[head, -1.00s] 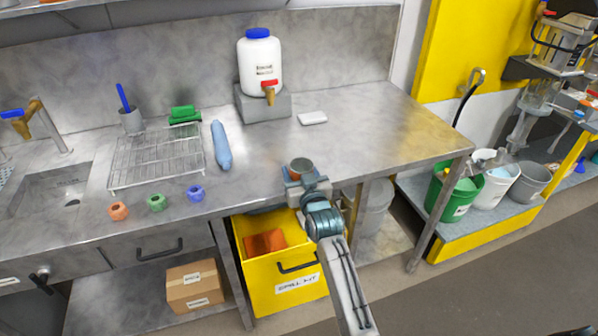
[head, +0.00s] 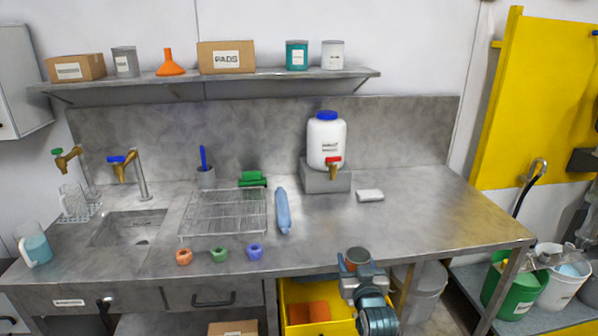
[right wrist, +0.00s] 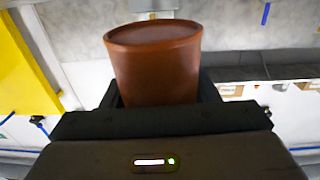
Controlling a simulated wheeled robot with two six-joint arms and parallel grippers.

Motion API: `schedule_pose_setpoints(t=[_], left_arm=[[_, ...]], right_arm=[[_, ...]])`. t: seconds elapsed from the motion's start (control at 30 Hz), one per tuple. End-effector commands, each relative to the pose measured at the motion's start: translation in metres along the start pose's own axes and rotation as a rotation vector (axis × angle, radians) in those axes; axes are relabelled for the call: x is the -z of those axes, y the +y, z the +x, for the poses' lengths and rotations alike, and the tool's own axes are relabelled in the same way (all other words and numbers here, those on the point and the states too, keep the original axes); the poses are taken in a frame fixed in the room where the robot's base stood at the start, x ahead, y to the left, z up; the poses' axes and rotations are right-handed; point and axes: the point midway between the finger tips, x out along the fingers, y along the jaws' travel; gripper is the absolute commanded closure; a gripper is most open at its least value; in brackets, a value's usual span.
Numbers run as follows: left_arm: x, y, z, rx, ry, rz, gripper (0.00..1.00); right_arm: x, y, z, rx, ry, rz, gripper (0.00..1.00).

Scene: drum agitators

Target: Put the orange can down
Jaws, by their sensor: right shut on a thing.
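The orange can (head: 357,256) is a small brownish-orange cup shape with a dark round top. My right gripper (head: 358,266) is shut on it and holds it upright at the front edge of the steel bench (head: 420,215). In the right wrist view the can (right wrist: 155,65) fills the upper middle, standing between the dark fingers (right wrist: 155,98). Its underside is hidden, so I cannot tell whether it touches the bench. My left gripper is not in view.
Left on the bench are a wire rack (head: 222,212), three small coloured rings (head: 219,254) and a blue roll (head: 283,212). A white dispenser (head: 327,140) and a white block (head: 370,195) stand behind. The bench's right part is clear. An open yellow drawer (head: 310,290) is below.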

Motion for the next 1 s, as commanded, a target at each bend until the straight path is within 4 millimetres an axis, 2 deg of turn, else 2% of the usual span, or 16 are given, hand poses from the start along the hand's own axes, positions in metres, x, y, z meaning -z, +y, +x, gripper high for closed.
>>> schedule_pose_setpoints(t=[0.17,0.3,0.5,0.63,0.8,1.0], left_arm=[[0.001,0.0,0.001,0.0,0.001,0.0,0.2],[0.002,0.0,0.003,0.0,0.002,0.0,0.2],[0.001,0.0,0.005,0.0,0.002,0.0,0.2],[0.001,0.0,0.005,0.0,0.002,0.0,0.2],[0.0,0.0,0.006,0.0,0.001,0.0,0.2],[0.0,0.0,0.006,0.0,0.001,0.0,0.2]], right_arm=[[-0.013,-0.004,-0.039,0.007,-0.005,0.004,0.73],[-0.022,-0.006,-0.087,0.012,-0.007,0.008,0.73],[-0.023,-0.005,-0.158,0.011,-0.006,0.008,0.73],[-0.017,-0.003,-0.197,0.006,-0.004,0.006,0.73],[-0.009,0.0,-0.23,-0.001,-0.002,0.002,0.73],[-0.004,0.001,-0.243,-0.004,0.002,-0.002,0.73]])
